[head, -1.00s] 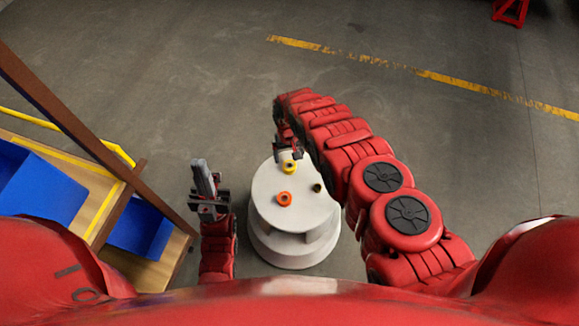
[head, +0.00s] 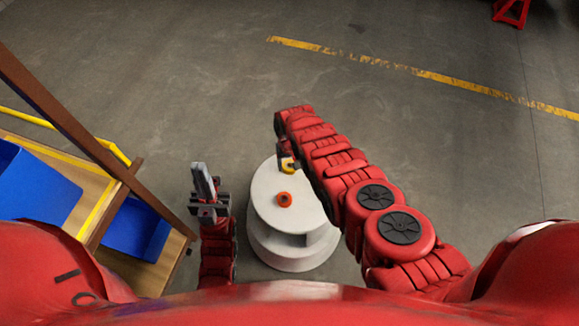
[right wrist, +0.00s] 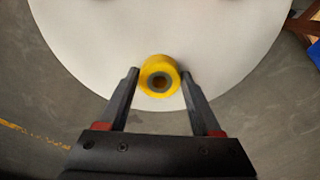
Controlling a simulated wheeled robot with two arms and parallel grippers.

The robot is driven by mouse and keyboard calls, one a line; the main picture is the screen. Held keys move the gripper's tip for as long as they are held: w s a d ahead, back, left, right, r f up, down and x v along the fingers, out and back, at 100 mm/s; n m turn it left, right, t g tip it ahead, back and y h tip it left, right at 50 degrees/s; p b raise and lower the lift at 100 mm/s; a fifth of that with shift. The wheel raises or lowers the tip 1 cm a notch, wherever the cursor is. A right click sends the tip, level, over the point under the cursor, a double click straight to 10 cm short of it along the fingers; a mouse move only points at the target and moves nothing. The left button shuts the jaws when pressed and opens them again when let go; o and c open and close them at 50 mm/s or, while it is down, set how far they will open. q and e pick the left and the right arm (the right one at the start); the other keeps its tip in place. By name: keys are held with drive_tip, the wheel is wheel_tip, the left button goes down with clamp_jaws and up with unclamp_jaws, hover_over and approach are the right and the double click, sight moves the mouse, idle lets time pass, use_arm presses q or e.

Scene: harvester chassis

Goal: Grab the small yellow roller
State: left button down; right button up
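The small yellow roller (right wrist: 160,73) stands on the white round table near its edge, with its dark centre hole facing the right wrist camera. In the head view the roller (head: 288,166) is partly hidden by my right arm. My right gripper (right wrist: 159,80) is open, with one finger on each side of the roller. There seems to be a small gap at both fingers; contact is not clear. My left gripper (head: 204,185) is left of the table, away from the roller; its finger gap cannot be made out.
The white round table (head: 265,215) also holds an orange roller (head: 285,199) near its middle. Blue bins (head: 137,228) sit on a wooden rack at the left. A red stand (head: 511,12) is far off at the top right. The floor behind the table is clear.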

clamp_jaws()
drive_tip(key=shift+r, duration=0.1)
